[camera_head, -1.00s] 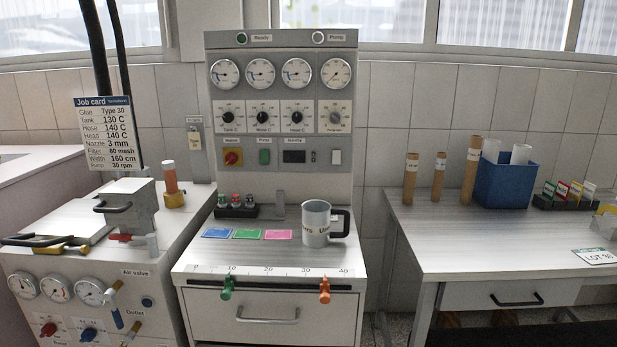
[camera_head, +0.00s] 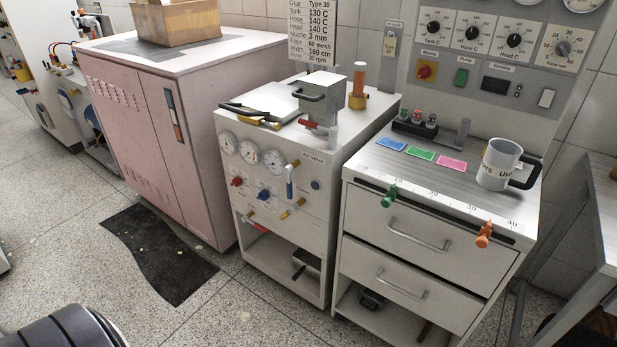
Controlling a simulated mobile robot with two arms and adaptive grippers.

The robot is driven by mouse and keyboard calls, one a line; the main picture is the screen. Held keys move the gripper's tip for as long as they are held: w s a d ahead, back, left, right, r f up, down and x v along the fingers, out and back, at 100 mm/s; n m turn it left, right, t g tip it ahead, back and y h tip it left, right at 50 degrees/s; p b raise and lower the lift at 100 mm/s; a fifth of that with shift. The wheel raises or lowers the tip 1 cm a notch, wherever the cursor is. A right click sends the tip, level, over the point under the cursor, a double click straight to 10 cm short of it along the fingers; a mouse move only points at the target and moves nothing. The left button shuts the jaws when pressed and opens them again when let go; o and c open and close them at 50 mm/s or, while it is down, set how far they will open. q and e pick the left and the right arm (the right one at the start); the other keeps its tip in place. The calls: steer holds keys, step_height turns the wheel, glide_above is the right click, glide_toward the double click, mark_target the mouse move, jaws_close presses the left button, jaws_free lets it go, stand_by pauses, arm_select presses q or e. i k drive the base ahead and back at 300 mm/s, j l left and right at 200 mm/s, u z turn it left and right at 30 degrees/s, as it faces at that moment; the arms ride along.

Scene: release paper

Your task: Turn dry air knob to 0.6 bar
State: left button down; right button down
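The front panel of a white cabinet (camera_head: 285,235) at the centre carries a red knob (camera_head: 237,181) and a blue knob (camera_head: 264,194). The small labels by these knobs are too small to read, so I cannot tell which one is for dry air. Three round gauges, left (camera_head: 228,142), middle (camera_head: 249,150) and right (camera_head: 274,162), sit in a row above them. Their needle readings are too small to tell. A lever valve with a blue handle (camera_head: 290,182) is right of the gauges, near the air valve label (camera_head: 313,157). Neither of my grippers is in view.
A pink cabinet (camera_head: 150,130) stands left and a drawer bench (camera_head: 400,225) stands right. A dark mat (camera_head: 160,255) lies on open floor in front. A hose-fitted machine (camera_head: 75,110) is at far left. A mug (camera_head: 497,165) stands on the drawer bench.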

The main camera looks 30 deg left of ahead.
mark_target(264, 195)
steer(key=u, duration=1.4)
steer(key=i+j, duration=0.25)
steer(key=j, duration=0.2)
steer(key=i+j+u, duration=0.1)
steer(key=i+j, duration=0.15)
steer(key=j, duration=0.2)
steer(key=i+j, duration=0.3)
steer(key=i+j+u, duration=0.1)
steer(key=i+j, duration=0.15)
steer(key=j, duration=0.3)
